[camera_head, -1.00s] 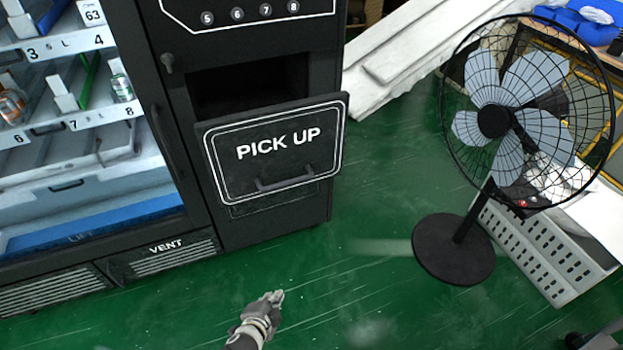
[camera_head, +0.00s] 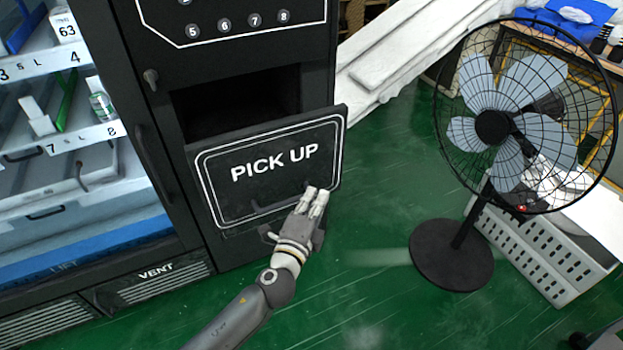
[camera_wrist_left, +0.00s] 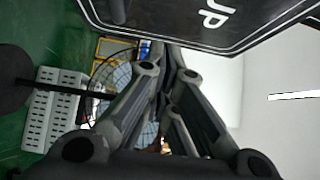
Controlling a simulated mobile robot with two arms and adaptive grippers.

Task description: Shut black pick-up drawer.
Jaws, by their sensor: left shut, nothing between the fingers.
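The black pick-up drawer (camera_head: 235,188) is in the lower part of the vending machine in the head view. Its front, lettered PICK UP, stands out from the cabinet, with a dark opening (camera_head: 240,100) above and behind it. My left gripper (camera_head: 318,192) is shut and empty. In the head view it overlaps the lower right of the drawer front and covers part of the handle; I cannot tell whether it touches. In the left wrist view the shut fingers (camera_wrist_left: 170,65) point toward the drawer front's edge (camera_wrist_left: 200,25). My right gripper is not in view.
The vending machine's glass-fronted shelves (camera_head: 60,130) are at the left. A black standing fan (camera_head: 492,127) stands on the green floor at the right, by a white crate (camera_head: 520,250). The floor (camera_head: 370,200) between machine and fan is clear.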

